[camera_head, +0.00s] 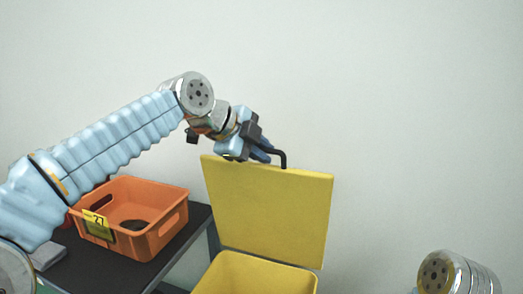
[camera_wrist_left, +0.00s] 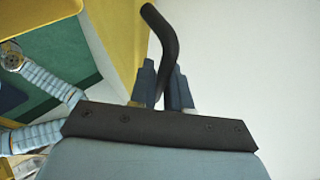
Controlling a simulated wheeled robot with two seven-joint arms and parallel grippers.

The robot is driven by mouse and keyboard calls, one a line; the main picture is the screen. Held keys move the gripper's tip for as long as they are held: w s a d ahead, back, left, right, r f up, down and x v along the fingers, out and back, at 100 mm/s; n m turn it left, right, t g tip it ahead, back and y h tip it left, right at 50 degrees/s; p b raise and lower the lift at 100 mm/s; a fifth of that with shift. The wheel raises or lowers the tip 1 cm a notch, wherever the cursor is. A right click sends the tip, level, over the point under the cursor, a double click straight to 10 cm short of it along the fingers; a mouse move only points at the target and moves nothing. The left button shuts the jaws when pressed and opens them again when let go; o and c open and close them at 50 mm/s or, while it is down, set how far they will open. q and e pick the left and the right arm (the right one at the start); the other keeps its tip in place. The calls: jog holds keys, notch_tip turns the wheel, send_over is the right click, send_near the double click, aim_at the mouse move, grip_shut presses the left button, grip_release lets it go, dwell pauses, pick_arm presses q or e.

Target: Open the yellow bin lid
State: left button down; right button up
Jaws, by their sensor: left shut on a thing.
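The yellow bin (camera_head: 256,274) stands at the lower middle of the head view, its rim and upper part showing. Its yellow lid (camera_head: 268,212) is raised and stands nearly upright behind the opening. A black bent handle (camera_head: 284,158) sits at the lid's top edge. My left gripper (camera_head: 264,152) is at that edge, shut on the handle. In the left wrist view the two dark blue fingers (camera_wrist_left: 163,88) close around the black handle (camera_wrist_left: 165,45), with the yellow lid (camera_wrist_left: 115,35) to the left. My right gripper is not in view.
An orange crate (camera_head: 165,237) with a yellow "27" label stands on a dark table (camera_head: 196,222) left of the bin. The wall behind is bare, and the space right of the lid is clear.

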pick_arm(q)
jog(key=c, duration=1.2)
grip_release()
jog(key=shift+f, duration=0.1)
jog(key=shift+o, duration=0.2)
jog(key=v, duration=1.4)
jog(key=shift+s, duration=0.1)
